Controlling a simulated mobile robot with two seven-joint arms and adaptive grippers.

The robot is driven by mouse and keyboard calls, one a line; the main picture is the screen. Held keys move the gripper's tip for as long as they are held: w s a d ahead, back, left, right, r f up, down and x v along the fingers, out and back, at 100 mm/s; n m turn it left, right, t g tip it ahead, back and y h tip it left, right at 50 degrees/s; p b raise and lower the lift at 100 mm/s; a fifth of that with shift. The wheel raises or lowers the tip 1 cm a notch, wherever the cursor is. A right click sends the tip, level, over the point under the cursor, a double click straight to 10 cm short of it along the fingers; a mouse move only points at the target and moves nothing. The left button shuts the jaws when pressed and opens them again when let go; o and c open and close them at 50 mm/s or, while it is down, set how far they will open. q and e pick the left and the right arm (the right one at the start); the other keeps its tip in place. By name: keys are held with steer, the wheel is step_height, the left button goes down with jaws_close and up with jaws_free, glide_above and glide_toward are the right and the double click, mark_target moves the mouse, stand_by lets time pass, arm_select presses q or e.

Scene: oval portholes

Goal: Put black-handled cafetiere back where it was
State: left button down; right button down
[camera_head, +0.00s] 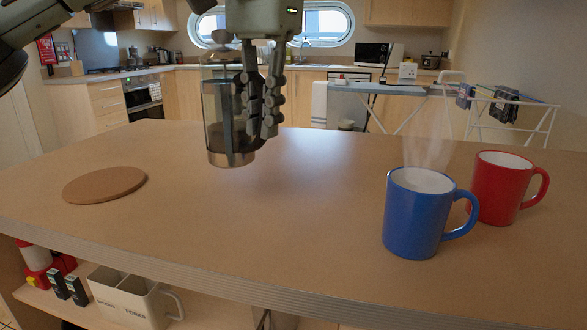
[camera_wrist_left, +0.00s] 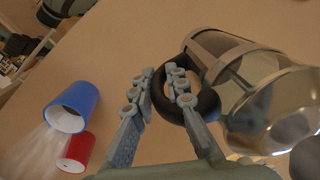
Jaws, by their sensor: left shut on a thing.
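The cafetiere (camera_head: 222,118), a glass cylinder in a metal frame with a black handle, is upright over the far middle of the wooden worktop. My left gripper (camera_head: 262,122) comes down from above and is shut on its handle, at the right side of the glass. In the left wrist view the fingers (camera_wrist_left: 160,100) close around the black loop handle (camera_wrist_left: 206,98), with the glass body (camera_wrist_left: 262,90) at the right. I cannot tell how far its base is above the worktop. A round cork mat (camera_head: 105,185) lies bare at the left. My right gripper is out of view.
A steaming blue mug (camera_head: 418,215) and a red mug (camera_head: 497,185) stand at the right of the worktop (camera_head: 290,235). The worktop between the cork mat and the mugs is clear. A shelf below holds a white container (camera_head: 130,298).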

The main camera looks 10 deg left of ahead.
arm_select(q)
steer(key=w+d+f, duration=0.1)
steer(key=f, duration=0.1)
steer(key=w+d+f, duration=0.1)
steer(key=f, duration=0.1)
steer(key=w+d+f, duration=0.2)
steer(key=f, duration=0.1)
steer(key=shift+f, duration=0.1)
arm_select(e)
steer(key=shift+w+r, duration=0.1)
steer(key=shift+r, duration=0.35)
arm_select(q)
steer(key=shift+f, duration=0.1)
steer(key=c, duration=1.5)
jaws_free()
steer(key=shift+s+f, duration=0.1)
